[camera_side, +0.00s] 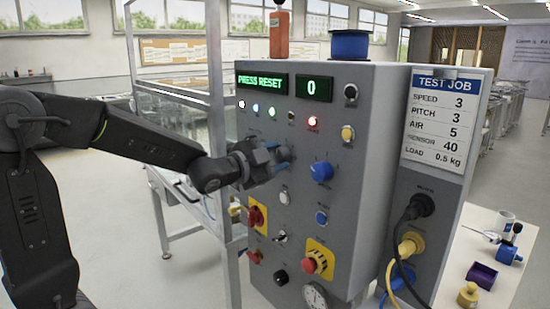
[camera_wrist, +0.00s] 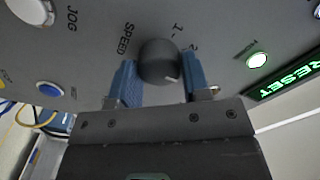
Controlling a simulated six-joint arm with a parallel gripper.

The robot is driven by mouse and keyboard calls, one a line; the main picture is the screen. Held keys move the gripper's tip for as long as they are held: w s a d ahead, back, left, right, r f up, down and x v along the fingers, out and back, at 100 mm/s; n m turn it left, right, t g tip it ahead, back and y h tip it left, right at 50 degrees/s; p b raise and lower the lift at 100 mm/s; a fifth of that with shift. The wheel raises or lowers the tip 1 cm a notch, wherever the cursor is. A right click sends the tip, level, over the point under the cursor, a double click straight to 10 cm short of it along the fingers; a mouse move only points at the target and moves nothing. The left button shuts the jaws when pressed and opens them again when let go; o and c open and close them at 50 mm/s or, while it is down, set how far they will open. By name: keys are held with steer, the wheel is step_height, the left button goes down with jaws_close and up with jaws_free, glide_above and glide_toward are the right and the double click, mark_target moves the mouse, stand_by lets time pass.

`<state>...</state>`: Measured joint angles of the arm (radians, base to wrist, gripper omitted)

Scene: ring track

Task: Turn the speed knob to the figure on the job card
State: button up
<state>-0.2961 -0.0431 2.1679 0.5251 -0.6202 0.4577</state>
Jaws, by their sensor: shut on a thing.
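The speed knob (camera_wrist: 158,62) is a dark round knob on the grey panel, beside the printed word SPEED and the figures 1 and 2. A small pale mark shows near its lower right edge; I cannot tell which figure it points to. My gripper (camera_wrist: 160,82) is shut on the knob, with one blue finger on each side. In the side view my gripper (camera_side: 280,160) reaches the panel from the left and hides the knob. The job card (camera_side: 442,118), headed TEST JOB, reads SPEED 3, PITCH 3, AIR 5, SENSOR 40, LOAD 0.5 kg.
The panel displays read PRESS RESET (camera_side: 262,85) and 0 (camera_side: 314,88). A blue knob (camera_side: 321,170) is right of my gripper. Below are a red-and-yellow switch (camera_side: 256,216) and an emergency stop (camera_side: 318,260). A white JOG button (camera_wrist: 35,10) lies near the knob.

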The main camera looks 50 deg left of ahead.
steer(key=o, duration=0.9)
steer(key=shift+s, duration=0.1)
steer(key=s, duration=1.3)
steer(key=shift+s, duration=0.3)
steer(key=s+d+f+n+g, duration=0.2)
steer(key=s+d+n+g, duration=0.1)
steer(key=s+g, duration=0.1)
steer(key=s+d+f+n+g, duration=0.3)
steer(key=s+g, duration=0.1)
steer(key=s+d+f+n+g, duration=0.3)
steer(key=s+n+g, duration=0.1)
steer(key=shift+d+f, duration=0.15)
steer(key=shift+f, duration=0.05)
